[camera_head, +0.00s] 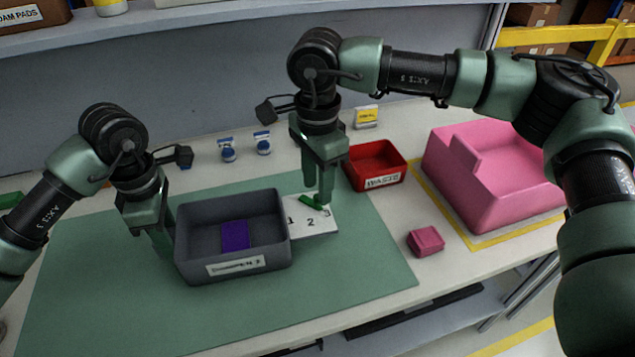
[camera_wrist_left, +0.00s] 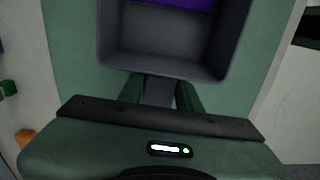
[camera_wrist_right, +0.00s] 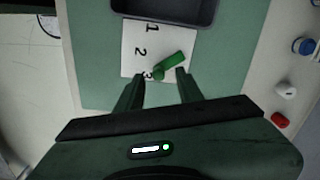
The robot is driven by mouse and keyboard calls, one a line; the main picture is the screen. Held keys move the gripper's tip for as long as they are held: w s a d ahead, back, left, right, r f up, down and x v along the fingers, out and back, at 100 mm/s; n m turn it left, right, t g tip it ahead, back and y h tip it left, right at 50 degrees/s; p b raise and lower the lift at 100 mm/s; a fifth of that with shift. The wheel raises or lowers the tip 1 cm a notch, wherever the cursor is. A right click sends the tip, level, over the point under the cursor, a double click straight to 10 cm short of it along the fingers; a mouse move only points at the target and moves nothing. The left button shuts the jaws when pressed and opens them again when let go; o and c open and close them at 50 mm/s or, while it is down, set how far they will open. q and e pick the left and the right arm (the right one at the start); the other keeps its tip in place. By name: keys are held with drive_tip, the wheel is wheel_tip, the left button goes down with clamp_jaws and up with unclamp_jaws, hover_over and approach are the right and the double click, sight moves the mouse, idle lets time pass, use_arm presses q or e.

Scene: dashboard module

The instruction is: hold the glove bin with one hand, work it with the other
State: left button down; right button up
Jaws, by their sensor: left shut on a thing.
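A dark grey open bin (camera_head: 190,262) with a white label on its front stands on the green mat; it appears to be the glove bin. A flat purple piece (camera_head: 235,235) lies inside, also partly visible in the left wrist view (camera_wrist_left: 185,4). My left gripper (camera_head: 168,250) is shut on the bin's left wall. A white card (camera_head: 322,229) numbered 1, 2, 3 lies against the bin's right side.
A red bin labelled WASTE (camera_head: 376,165) stands behind right of the card. A large pink module (camera_head: 500,190) sits in yellow tape at right, a small pink block (camera_head: 426,241) in front. Two small blue-and-white containers (camera_head: 228,152) stand at the back. The mat's front is clear.

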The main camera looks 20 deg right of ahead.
drive_tip(key=shift+f, duration=0.25)
clamp_jaws()
drive_tip(key=shift+a+m, duration=0.1)
drive_tip(key=shift+m, duration=0.3)
drive_tip(key=m, duration=0.2)
drive_tip(key=a+m, duration=0.1)
drive_tip(key=shift+s, duration=0.25)
use_arm(q)
drive_tip(key=shift+d, duration=0.1)
use_arm(e)
drive_tip(key=shift+a+m, duration=0.25)
drive_tip(key=shift+m, duration=0.75)
drive_tip(key=shift+a+m, duration=0.25)
drive_tip(key=shift+m, duration=0.75)
drive_tip(key=shift+r, duration=0.1)
